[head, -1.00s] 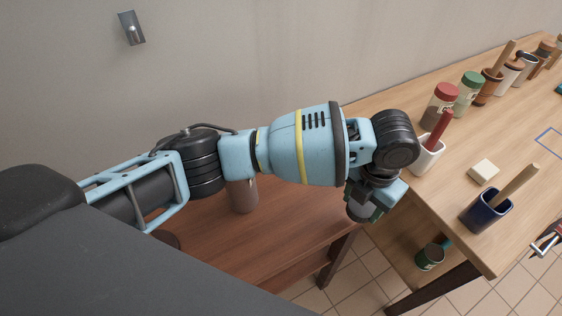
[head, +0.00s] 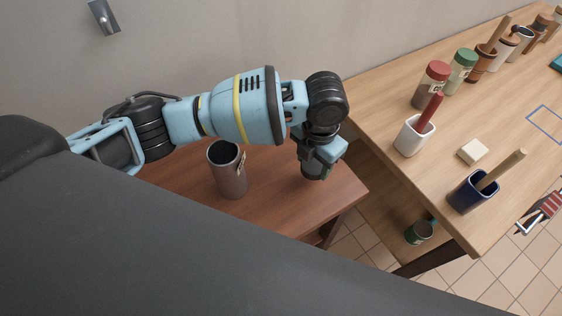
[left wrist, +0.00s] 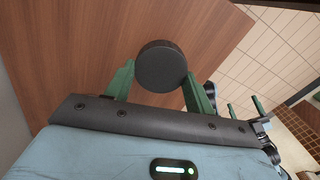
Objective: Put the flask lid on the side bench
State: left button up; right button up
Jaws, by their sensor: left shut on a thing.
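My left gripper (head: 313,178) hangs above the right end of the reddish-brown side bench (head: 275,200). In the left wrist view its green fingers (left wrist: 160,85) are shut on the flask lid (left wrist: 160,64), a dark round disc. The bench top lies behind the lid; I cannot tell whether they touch. The grey flask (head: 230,178) stands upright on the bench, open at the top, left of the gripper.
A lighter wooden table (head: 430,180) stands to the right, with a white holder (head: 408,140), a blue holder (head: 465,195), a pale block (head: 473,151) and several jars. A green can (head: 418,233) is on its lower shelf. The bench between flask and gripper looks clear.

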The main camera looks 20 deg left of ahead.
pick_arm(q)
send_over(284, 174)
jog(key=d, duration=0.2)
jog(key=shift+w+f+p, duration=0.15)
jog(key=shift+p, duration=0.15)
jog(key=shift+a+f, duration=0.1)
jog(key=shift+a, duration=0.25)
pick_arm(e)
jog(key=shift+w+r, duration=0.35)
jog(key=shift+r, duration=0.1)
pick_arm(q)
jog(key=shift+a, duration=0.55)
notch_tip(284, 174, down, 3)
jog(key=shift+a+f, duration=0.15)
jog(key=shift+f, duration=0.15)
pick_arm(e)
jog(key=shift+w+d+r, duration=0.15)
jog(key=shift+w+r, duration=0.05)
jog(key=shift+r, duration=0.1)
pick_arm(q)
jog(key=shift+f, duration=0.2)
jog(key=o, duration=1)
pick_arm(e)
jog(key=shift+f, duration=0.1)
